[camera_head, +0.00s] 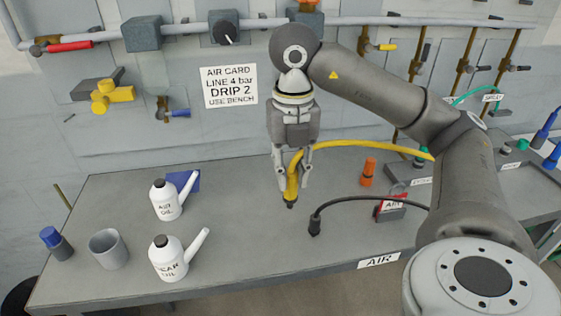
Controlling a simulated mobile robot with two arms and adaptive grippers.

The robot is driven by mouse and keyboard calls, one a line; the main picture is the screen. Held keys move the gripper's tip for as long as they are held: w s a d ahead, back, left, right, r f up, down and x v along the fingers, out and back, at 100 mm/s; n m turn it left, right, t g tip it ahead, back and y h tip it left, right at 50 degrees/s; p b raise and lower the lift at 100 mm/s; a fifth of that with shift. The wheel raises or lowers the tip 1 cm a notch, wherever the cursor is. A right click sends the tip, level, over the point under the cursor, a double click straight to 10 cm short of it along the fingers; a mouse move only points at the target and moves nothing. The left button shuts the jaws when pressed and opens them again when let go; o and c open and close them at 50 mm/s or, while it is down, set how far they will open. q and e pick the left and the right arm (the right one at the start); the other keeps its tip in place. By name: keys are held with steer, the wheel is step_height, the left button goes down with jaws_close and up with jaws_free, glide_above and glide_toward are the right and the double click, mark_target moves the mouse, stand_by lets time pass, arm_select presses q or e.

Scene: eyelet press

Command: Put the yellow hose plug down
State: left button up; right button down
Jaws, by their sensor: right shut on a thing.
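The yellow hose plug (290,190) is the yellow end of a hose, with a dark tip pointing down. My right gripper (291,184) is shut on it over the middle of the grey bench (240,237). The yellow hose (355,147) curves from the plug to the right and passes behind my right arm. The dark tip is close to the bench top; I cannot tell whether it touches. My left gripper is not in view.
A black hose end (314,226) lies right of the plug. An orange fitting (369,172) and a red-tagged block (391,208) stand further right. Two white oil cans (168,260), a grey cup (108,249) and a blue-capped bottle (56,243) stand left. Front-middle bench is clear.

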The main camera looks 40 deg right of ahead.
steer(key=w+a+f+p, duration=0.1)
steer(key=w+f+p, duration=0.2)
steer(key=w+f, duration=1)
steer(key=shift+w+a, duration=0.25)
steer(key=shift+f, duration=0.15)
steer(key=c, duration=1.3)
jaws_free()
steer(key=shift+o, duration=0.2)
